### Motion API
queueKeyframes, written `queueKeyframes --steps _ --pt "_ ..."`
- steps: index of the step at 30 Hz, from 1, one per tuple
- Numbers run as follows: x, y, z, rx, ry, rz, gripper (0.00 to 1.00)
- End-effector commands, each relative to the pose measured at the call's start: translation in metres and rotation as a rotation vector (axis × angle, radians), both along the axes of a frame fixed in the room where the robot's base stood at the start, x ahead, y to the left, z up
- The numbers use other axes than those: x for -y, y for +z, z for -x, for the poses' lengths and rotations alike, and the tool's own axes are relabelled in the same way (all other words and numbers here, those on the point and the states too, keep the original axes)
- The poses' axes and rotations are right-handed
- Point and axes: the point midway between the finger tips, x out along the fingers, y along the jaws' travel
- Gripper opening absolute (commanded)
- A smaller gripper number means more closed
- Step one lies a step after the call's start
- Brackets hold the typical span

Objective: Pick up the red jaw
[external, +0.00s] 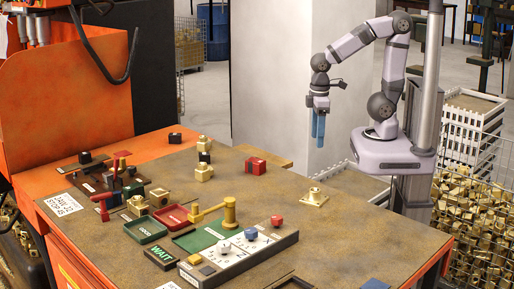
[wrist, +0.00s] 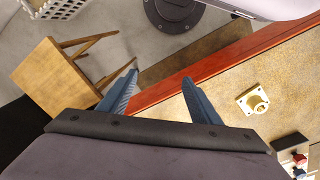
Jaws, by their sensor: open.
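A red block (external: 255,166), which looks like the red jaw, sits on the brown work table (external: 320,235) near its back edge in the external view. It does not show in the wrist view. My gripper (external: 318,140) hangs above and beyond the table's back edge, to the right of the red block and well apart from it. Its blue fingers point down. In the wrist view my gripper (wrist: 159,79) has its two fingers spread apart with nothing between them.
A brass flanged part (external: 313,197) lies right of the red block; it also shows in the wrist view (wrist: 252,100). Brass parts, a vise (external: 118,190), trays (external: 172,217) and a control panel (external: 238,257) crowd the front and left. A wooden stool (wrist: 50,80) stands off the table.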

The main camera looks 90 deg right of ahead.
Motion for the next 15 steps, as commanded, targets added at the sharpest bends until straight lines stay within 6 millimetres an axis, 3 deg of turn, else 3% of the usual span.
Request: queueKeyframes --steps 1,8,11,15 --pt "0.001 -0.02 0.0 -0.015 0.112 0.041 0.58" --pt "0.015 -0.047 -0.024 -0.065 0.718 0.304 0.58" --pt "0.016 -0.055 -0.048 -0.103 1.048 0.474 0.58" --pt "0.0 -0.052 -0.091 -0.177 1.505 0.772 0.58"
